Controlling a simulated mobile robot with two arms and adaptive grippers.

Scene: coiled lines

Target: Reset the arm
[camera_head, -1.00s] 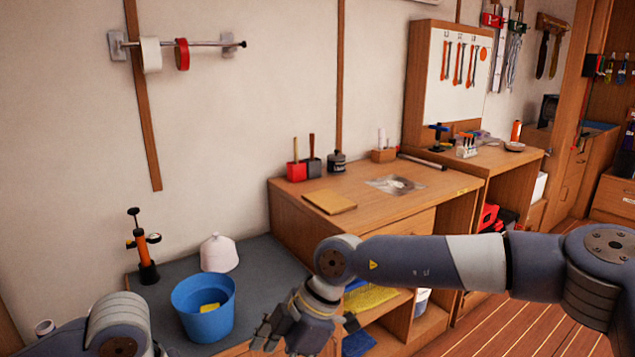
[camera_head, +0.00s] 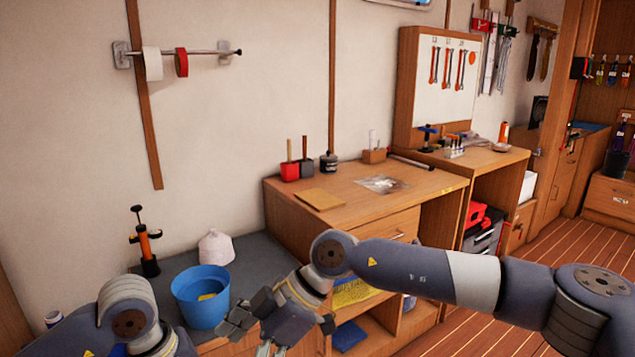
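My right arm (camera_head: 420,272) comes in from the right, reaches across in front of the wooden desk and bends down at its elbow-like joint. My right gripper (camera_head: 250,335) hangs at the bottom centre, just right of the blue bucket. Its fingers look spread, with nothing seen between them, though the tips are near the lower edge. My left arm (camera_head: 130,318) shows only as a rounded link at the bottom left. My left gripper is out of the picture.
The blue bucket (camera_head: 203,312) with something yellow inside stands on a dark worktop, near an orange pump (camera_head: 145,246) and a white cloth-like lump (camera_head: 216,248). The wooden desk (camera_head: 290,217) holds a tan pad (camera_head: 319,199) and a clear bag (camera_head: 382,184). Floor at right (camera_head: 530,300) is clear.

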